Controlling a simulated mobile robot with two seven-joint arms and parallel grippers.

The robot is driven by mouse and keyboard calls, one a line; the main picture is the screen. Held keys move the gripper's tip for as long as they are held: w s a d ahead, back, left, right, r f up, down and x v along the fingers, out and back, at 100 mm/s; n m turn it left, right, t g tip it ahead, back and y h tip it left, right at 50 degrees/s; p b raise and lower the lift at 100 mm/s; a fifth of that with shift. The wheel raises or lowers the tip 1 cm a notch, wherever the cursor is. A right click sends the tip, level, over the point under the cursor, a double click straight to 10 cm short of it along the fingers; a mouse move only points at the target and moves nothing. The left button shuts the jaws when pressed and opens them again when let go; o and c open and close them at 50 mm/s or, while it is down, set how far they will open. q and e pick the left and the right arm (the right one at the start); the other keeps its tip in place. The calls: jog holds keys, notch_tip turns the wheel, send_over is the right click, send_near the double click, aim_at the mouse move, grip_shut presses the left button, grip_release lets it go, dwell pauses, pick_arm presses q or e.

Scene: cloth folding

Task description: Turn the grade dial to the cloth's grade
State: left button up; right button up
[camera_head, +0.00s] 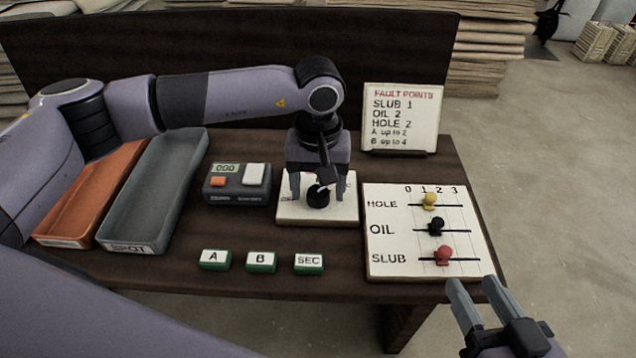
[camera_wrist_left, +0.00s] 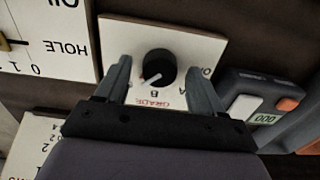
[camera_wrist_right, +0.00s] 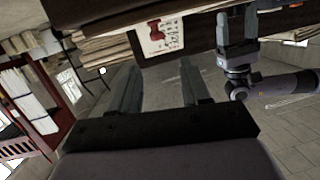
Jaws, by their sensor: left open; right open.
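The black grade dial (camera_head: 318,197) sits on a white plate (camera_head: 345,212) at the table's middle. In the left wrist view the dial (camera_wrist_left: 160,66) has a white pointer aimed to the lower left, just past the letter B; A is at the right, and the left side is partly hidden. My left gripper (camera_head: 318,190) is open above the dial, a finger on each side, apart from it. My right gripper (camera_head: 474,284) is open and empty off the table's front right. The fault sign (camera_head: 401,118) reads slub 1, oil 2, hole 2, A up to 2, B up to 4.
The bead board (camera_head: 385,268) has yellow, black and red beads, each near the 1 mark. Green blocks A (camera_head: 215,260), B (camera_head: 261,262) and SEC (camera_head: 308,264) lie in front. A counter (camera_head: 237,182) reads 000. Orange (camera_head: 62,242) and grey (camera_head: 160,200) trays look empty.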

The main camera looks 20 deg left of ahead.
aim_at(318, 191)
pick_arm(q)
notch_tip(318, 191, up, 6)
jog(key=shift+r+p, duration=0.2)
jog(key=shift+p, duration=0.95)
jog(key=shift+r, duration=0.4)
pick_arm(e)
jog(key=shift+w+a+m+g+y, duration=0.2)
jog(key=shift+a+g, duration=0.1)
jog(key=shift+a, duration=0.1)
jog(key=shift+w+a+m+g+y, duration=0.1)
jog(key=shift+a+m+g, duration=0.1)
jog(key=shift+a+g, duration=0.15)
jog(key=shift+f, duration=0.1)
